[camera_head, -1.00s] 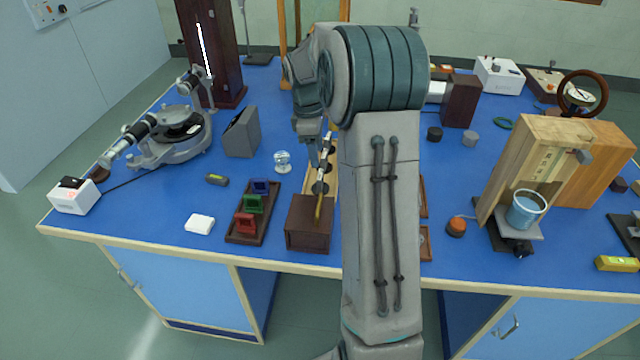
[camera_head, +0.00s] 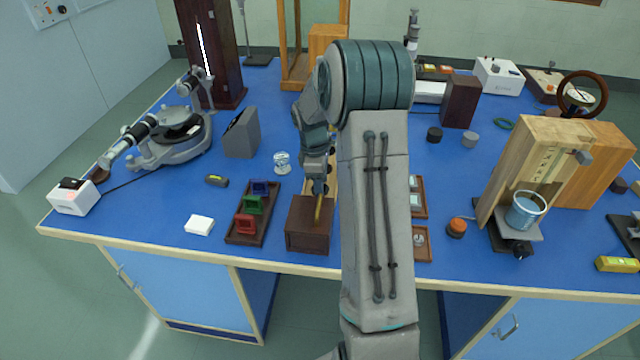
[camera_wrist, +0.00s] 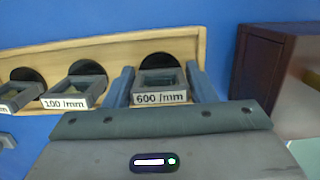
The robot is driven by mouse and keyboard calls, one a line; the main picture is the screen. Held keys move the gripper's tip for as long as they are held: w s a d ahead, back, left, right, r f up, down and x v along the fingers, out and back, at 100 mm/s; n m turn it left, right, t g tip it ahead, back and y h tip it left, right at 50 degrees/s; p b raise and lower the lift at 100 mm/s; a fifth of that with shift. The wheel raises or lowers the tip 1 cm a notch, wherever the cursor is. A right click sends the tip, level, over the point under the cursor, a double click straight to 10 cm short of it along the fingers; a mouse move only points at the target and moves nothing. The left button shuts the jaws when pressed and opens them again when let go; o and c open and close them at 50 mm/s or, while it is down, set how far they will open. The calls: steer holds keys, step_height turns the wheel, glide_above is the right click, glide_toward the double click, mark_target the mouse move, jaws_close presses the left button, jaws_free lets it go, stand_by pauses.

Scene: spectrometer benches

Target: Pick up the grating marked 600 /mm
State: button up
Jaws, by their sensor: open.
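The grating marked 600 /mm (camera_wrist: 160,97) sits in the right-hand slot of a wooden rack (camera_wrist: 115,52) in the wrist view. It is a grey frame with a white label. My gripper (camera_wrist: 162,82) is open, with one finger on each side of this grating. I cannot tell whether the fingers touch it. In the head view my gripper (camera_head: 318,186) points down beside the dark wooden box, and my arm hides most of the rack there.
A grating marked 100 /mm (camera_wrist: 72,97) stands left of it in the rack. A dark wooden box (camera_head: 308,232) stands close to the gripper. A tray (camera_head: 240,235) with blue, green and red frames lies to its left. A white block (camera_head: 199,225) lies farther left.

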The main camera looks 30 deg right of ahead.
steer(key=c, duration=0.7)
steer(key=shift+o, duration=0.2)
steer(key=shift+r, duration=0.15)
